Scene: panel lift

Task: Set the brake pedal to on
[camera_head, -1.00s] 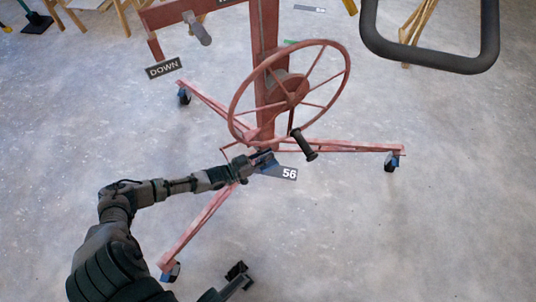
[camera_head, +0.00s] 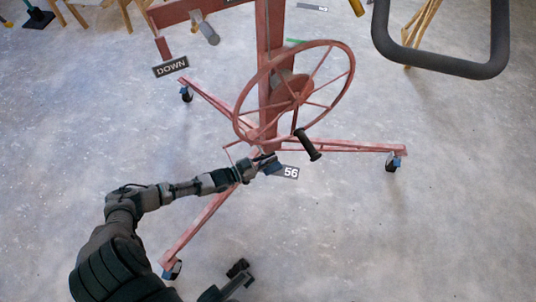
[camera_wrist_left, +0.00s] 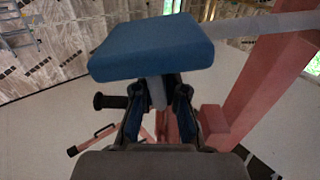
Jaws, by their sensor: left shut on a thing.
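The red panel lift (camera_head: 270,70) stands ahead with its handwheel (camera_head: 297,98) facing me. Low on its base, near the plate marked 56, is a blue brake pedal (camera_head: 273,168), mostly behind my gripper in the head view. In the left wrist view the pedal (camera_wrist_left: 150,45) is a wide blue block just beyond the fingers. My left gripper (camera_head: 262,162) is at the pedal; its fingers (camera_wrist_left: 158,110) are shut around the narrow stem under the block. A dark part at the bottom of the head view seems to be my right gripper (camera_head: 240,275); its jaws are unclear.
The lift's splayed legs end in casters, at left (camera_head: 187,94), right (camera_head: 392,163) and front (camera_head: 172,268). A DOWN sign (camera_head: 170,67) hangs at upper left. A dark padded bar (camera_head: 440,63) shows at upper right.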

